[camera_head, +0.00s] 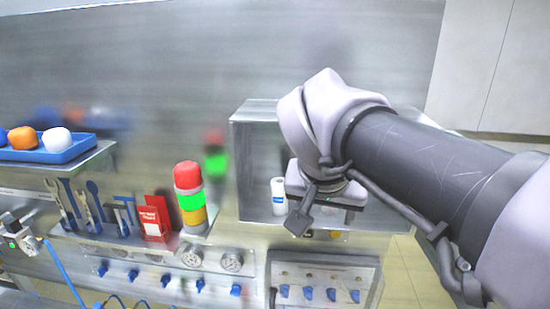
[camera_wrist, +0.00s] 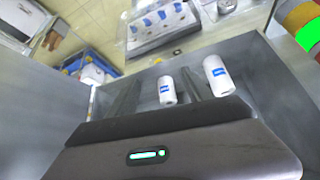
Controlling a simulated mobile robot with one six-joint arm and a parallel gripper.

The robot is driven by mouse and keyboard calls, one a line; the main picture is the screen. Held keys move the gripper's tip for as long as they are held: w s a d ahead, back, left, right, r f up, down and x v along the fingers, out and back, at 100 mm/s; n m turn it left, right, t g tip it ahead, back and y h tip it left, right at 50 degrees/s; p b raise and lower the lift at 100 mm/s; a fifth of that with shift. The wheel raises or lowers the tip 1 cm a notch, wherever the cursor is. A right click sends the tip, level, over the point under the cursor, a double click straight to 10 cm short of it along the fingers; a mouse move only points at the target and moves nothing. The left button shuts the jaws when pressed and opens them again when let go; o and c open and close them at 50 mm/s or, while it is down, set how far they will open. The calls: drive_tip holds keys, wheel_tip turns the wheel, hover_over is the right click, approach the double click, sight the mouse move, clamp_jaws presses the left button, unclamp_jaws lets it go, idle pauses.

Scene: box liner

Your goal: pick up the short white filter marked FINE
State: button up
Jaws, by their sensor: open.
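Two white filters with blue labels stand in an open metal box. In the wrist view the shorter filter (camera_wrist: 166,92) is in the middle and the taller filter (camera_wrist: 218,75) is to its right. The label print is too small to read. In the head view one white filter (camera_head: 278,197) shows, apparently the taller one; the other is hidden behind my gripper (camera_head: 320,200). My gripper is open at the box mouth. In the wrist view its fingers (camera_wrist: 162,95) reach out on either side of the shorter filter, with no clear contact.
The metal box (camera_head: 250,150) has walls around the filters. To its left stand a red-green-orange signal light (camera_head: 190,200), a red booklet (camera_head: 156,217) and hanging tools. A panel with blue knobs (camera_head: 325,280) lies below. A blue tray (camera_head: 60,150) is far left.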

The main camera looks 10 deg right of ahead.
drive_tip(key=w+d, duration=0.1)
drive_tip(key=w, duration=0.1)
drive_tip(key=w+d+p, duration=0.1)
drive_tip(key=w, duration=0.1)
drive_tip(key=w+d+p, duration=0.1)
drive_tip(key=w, duration=0.2)
drive_tip(key=shift+d, duration=0.1)
drive_tip(key=b+x, duration=0.2)
drive_tip(key=x, duration=0.3)
drive_tip(key=shift+w+d+f, duration=0.2)
drive_tip(key=shift+w, duration=0.15)
drive_tip(key=shift+s+r, duration=0.15)
drive_tip(key=shift+s, duration=0.1)
drive_tip(key=shift+c, duration=0.9)
clamp_jaws()
